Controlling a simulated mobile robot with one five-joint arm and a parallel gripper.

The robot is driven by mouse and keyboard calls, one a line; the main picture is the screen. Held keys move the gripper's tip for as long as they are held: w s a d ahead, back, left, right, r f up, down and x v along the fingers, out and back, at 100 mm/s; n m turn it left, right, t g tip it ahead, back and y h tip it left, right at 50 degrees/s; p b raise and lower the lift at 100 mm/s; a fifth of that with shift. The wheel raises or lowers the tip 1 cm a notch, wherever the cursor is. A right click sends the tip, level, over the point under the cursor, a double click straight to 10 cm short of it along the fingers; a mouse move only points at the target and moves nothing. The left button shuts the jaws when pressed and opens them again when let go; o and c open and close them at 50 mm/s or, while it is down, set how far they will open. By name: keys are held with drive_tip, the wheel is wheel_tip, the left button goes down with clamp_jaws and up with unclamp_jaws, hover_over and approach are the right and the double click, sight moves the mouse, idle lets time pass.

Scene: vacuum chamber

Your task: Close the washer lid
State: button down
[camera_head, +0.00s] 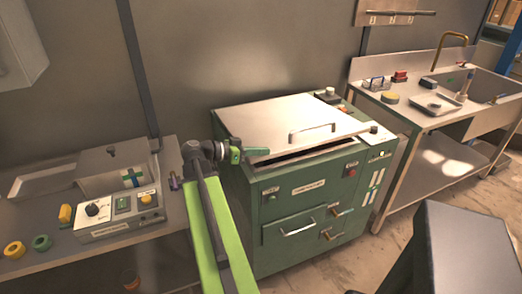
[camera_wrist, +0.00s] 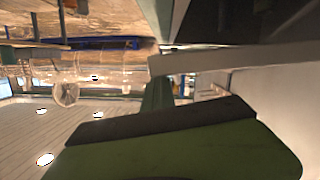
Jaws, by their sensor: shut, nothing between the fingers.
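The washer looks to be the green cabinet (camera_head: 290,212) in the middle of the head view; its label is too small to read. Its flat steel lid (camera_head: 270,118) has a bar handle (camera_head: 312,132) near the front. The lid is slightly raised, with a dark gap under its front edge. My gripper (camera_head: 267,150) is shut and empty, pointing right at the lid's front left corner. It covers part of the lid; I cannot tell whether they touch. In the wrist view my gripper (camera_wrist: 157,95) lies near a pale strip (camera_wrist: 235,58), possibly the lid's edge.
On the left, a bench (camera_head: 50,262) holds a control box (camera_head: 118,215), a steel basin and several small coloured parts. On the right stands a sink table (camera_head: 430,112) with small items. A dark block (camera_head: 465,250) is at the lower right. Some floor shows right of the cabinet.

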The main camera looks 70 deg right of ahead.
sight(263, 176)
drive_tip(key=f+b, duration=0.1)
drive_tip(key=f, duration=0.1)
drive_tip(key=f+b, duration=0.4)
drive_tip(key=f, duration=0.1)
drive_tip(key=shift+s+a, duration=0.15)
drive_tip(key=shift+s, duration=0.25)
drive_tip(key=shift+s+a+f+b, duration=0.15)
drive_tip(key=shift+a+f+b, duration=0.15)
drive_tip(key=shift+f+b, duration=0.25)
wheel_tip(263, 176, up, 6)
drive_tip(key=p, duration=0.5)
drive_tip(key=shift+d, duration=0.1)
drive_tip(key=p+v, duration=0.1)
drive_tip(key=v, duration=0.8)
drive_tip(key=shift+a+f+h+p, duration=0.15)
drive_tip(key=shift+a+h+p, duration=0.15)
drive_tip(key=shift+a+p, duration=0.15)
